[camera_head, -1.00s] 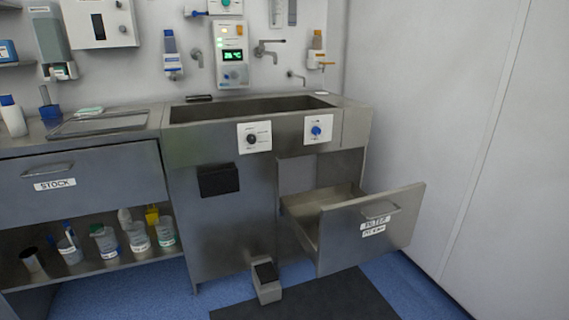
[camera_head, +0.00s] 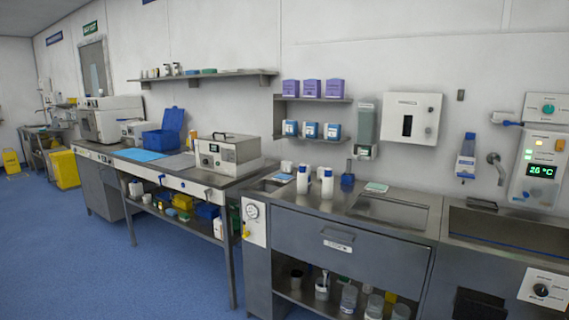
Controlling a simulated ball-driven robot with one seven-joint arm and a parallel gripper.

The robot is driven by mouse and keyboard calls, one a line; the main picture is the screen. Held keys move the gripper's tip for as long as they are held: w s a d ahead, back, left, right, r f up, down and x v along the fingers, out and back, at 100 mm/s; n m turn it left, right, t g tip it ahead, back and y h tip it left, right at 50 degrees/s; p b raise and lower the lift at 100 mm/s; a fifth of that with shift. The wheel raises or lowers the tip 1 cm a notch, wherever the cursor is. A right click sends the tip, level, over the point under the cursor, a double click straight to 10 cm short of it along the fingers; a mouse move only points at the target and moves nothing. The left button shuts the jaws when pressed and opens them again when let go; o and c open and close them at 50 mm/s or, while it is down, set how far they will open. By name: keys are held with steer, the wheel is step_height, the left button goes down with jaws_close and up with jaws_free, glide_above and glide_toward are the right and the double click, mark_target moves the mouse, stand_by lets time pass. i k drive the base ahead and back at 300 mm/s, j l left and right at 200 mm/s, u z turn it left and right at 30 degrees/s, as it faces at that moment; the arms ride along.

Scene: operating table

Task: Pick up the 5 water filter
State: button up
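No thing in view can be made out for sure as the 5 water filter. Three purple boxes (camera_head: 312,89) stand on the upper wall shelf, and three blue-and-white boxes (camera_head: 311,130) stand on the shelf below; their labels are too small to read. A steel sink unit (camera_head: 470,262) is at the right edge, cut off by the frame. The open drawer with the filter label is out of view now. My gripper is not in view.
A counter with a closed STOCK drawer (camera_head: 350,245) holds white bottles (camera_head: 327,184). Further left, a long bench (camera_head: 176,178) carries a steel box device (camera_head: 228,155) and a blue bin (camera_head: 163,139). A yellow bin (camera_head: 64,170) stands far left. The blue floor (camera_head: 90,265) at left is clear.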

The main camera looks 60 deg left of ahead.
mark_target(302, 173)
steer(key=i+j+u, duration=0.2)
steer(key=u, duration=0.25)
steer(key=i+j+u, duration=0.2)
steer(key=u, duration=0.2)
steer(key=i+j+u, duration=0.1)
steer(key=i+j, duration=0.2)
steer(key=i, duration=0.15)
steer(key=i+j+u, duration=0.1)
steer(key=i, duration=0.4)
steer(key=i+j+u, duration=0.1)
steer(key=i+j, duration=0.2)
steer(key=i, duration=0.2)
steer(key=i+j+u, duration=0.15)
steer(key=i, duration=0.35)
